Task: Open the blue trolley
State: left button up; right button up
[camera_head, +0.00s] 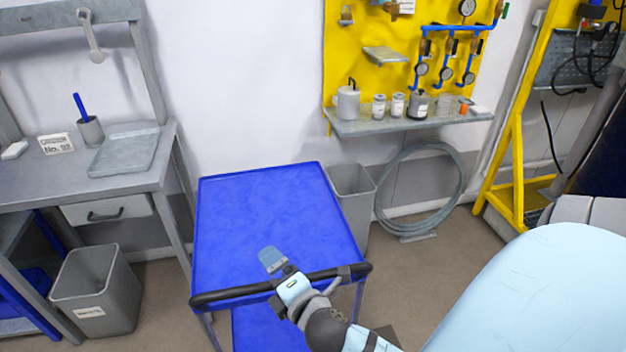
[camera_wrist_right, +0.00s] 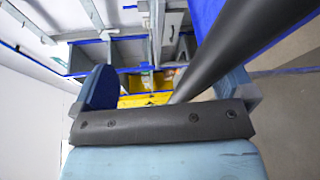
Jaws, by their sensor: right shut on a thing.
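The blue trolley (camera_head: 275,210) stands in the middle of the head view, with a flat blue top and a lower blue shelf partly visible. Its black bar handle (camera_head: 235,291) runs across the near edge. My right gripper (camera_head: 279,272) is at the middle of this handle and shut on it; one finger shows over the trolley top. In the right wrist view the dark handle (camera_wrist_right: 245,42) runs diagonally from the upper right to between the fingers of the gripper (camera_wrist_right: 170,92). My left gripper is in neither view.
A grey bin (camera_head: 352,195) stands close to the trolley's right side. A workbench (camera_head: 150,180) and another grey bin (camera_head: 98,288) are at the left. A hose coil (camera_head: 420,190) leans on the back wall below a shelf (camera_head: 410,122). Bare floor (camera_head: 430,270) lies to the right.

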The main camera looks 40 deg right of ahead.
jog(key=shift+b+v, duration=0.35)
jog(key=shift+v, duration=0.6)
jog(key=shift+c, duration=0.5)
jog(key=shift+s+f+b, duration=0.1)
jog(key=shift+s+b, duration=0.25)
jog(key=shift+s, duration=0.5)
jog(key=shift+c, duration=1)
jog(key=shift+s+a+f+b, duration=0.1)
jog(key=shift+s+f+b, duration=0.2)
jog(key=shift+s, duration=0.4)
jog(key=shift+s+a+f+b, duration=0.1)
jog(key=shift+s+b, duration=0.3)
jog(key=shift+s, duration=0.25)
jog(key=c, duration=0.3)
pick_arm(q)
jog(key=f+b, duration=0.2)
jog(key=b, duration=0.1)
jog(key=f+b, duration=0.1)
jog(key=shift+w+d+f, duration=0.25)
pick_arm(e)
jog(key=s+a+f, duration=0.1)
jog(key=s, duration=0.7)
jog(key=shift+a+f, duration=0.15)
jog(key=shift+a, duration=0.1)
